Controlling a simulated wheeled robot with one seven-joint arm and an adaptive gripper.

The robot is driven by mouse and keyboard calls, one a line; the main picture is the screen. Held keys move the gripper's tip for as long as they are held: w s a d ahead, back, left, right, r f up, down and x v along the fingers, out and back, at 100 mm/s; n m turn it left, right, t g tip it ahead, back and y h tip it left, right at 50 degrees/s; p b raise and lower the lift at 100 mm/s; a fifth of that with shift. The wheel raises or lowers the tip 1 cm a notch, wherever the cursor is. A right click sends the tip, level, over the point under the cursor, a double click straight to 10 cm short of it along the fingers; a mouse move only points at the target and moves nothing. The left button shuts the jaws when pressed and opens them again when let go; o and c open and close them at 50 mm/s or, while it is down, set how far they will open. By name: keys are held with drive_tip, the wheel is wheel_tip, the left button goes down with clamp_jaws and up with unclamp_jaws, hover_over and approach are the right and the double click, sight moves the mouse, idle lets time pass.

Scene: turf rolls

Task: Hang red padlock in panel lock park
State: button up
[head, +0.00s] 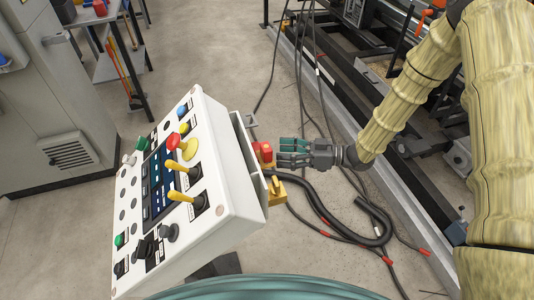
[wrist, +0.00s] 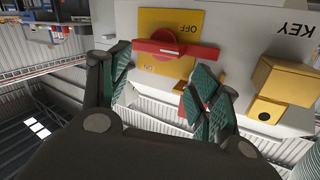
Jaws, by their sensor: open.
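My gripper (head: 290,152) is open at the right side of the white control panel (head: 224,185). In the wrist view its green-padded fingers (wrist: 163,78) are spread below a red rotary handle (wrist: 175,48) on a yellow plate (wrist: 168,20) marked OFF. The handle also shows as a red piece (head: 263,150) just left of the fingertips in the head view. A yellow block (wrist: 285,82) with a dark round spot sits by the KEY label; it also shows below the gripper in the head view (head: 276,190). I cannot make out a separate red padlock or name the lock park.
A thick black hose (head: 330,215) and thin cables lie on the floor right of the panel. A dark machine frame (head: 400,130) runs along the right. A grey cabinet (head: 50,110) and a shelf cart (head: 110,45) stand at the back left. The panel's front carries buttons and yellow levers.

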sight(266, 146)
drive_tip(key=d+r+n+g, duration=0.4)
drive_tip(key=r+n+g, duration=0.3)
drive_tip(key=r+g, duration=0.1)
drive_tip(key=shift+n, duration=0.3)
drive_tip(key=shift+s+d+f+p+x, duration=0.1)
drive_tip(key=shift+s+p+x, duration=0.3)
drive_tip(key=shift+x, duration=1.4)
drive_tip(key=shift+s+d+f+p+x, duration=0.1)
drive_tip(key=shift+p+x, duration=0.55)
drive_tip(key=shift+x, duration=1.2)
drive_tip(key=shift+s+d+f+p+x, duration=0.1)
drive_tip(key=shift+s+p+x, duration=0.3)
drive_tip(key=shift+x, duration=1.4)
drive_tip(key=shift+w, duration=0.15)
drive_tip(key=c, duration=1.2)
